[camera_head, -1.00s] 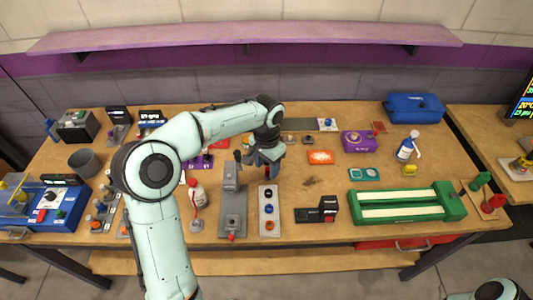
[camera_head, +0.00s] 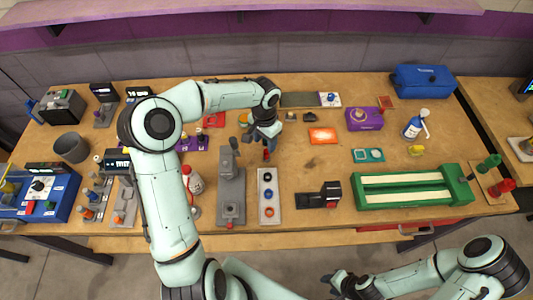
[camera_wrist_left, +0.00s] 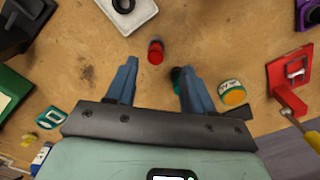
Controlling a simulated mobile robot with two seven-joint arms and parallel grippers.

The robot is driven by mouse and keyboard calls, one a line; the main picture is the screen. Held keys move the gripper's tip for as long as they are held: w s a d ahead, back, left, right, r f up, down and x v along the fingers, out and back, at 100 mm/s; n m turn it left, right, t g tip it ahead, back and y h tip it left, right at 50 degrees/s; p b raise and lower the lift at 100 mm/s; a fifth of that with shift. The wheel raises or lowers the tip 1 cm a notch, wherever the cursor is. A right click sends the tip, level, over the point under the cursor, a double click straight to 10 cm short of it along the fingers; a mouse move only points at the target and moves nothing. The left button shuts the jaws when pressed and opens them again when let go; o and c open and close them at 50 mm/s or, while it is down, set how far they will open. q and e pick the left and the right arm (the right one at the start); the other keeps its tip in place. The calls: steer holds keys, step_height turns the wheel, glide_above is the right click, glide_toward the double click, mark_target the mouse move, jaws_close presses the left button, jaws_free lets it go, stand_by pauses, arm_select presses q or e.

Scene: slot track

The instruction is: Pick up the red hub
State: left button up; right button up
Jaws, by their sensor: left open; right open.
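The red hub, a small upright red cylinder (camera_wrist_left: 155,52), stands on the wooden table in the left wrist view, just beyond my left fingertips and between their lines. In the head view only a bit of red (camera_head: 267,154) shows below the left gripper (camera_head: 268,134). My left gripper has its two blue fingers (camera_wrist_left: 156,82) apart with nothing held between them. A dark green piece (camera_wrist_left: 178,75) lies close to the right finger, partly hidden. My right gripper (camera_head: 338,281) is low in the head view, in front of the table and away from the hub.
A grey fixture (camera_head: 231,195) and a pale plate with coloured rings (camera_head: 268,195) stand near the hub. A black block with a red part (camera_head: 322,197) and a green tray (camera_head: 410,187) are to the right.

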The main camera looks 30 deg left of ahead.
mark_target(267, 155)
arm_select(q)
steer(key=shift+d+f, duration=0.15)
steer(key=shift+f, duration=1.2)
steer(key=shift+d+f, duration=0.15)
steer(key=shift+f, duration=1.2)
jaws_close()
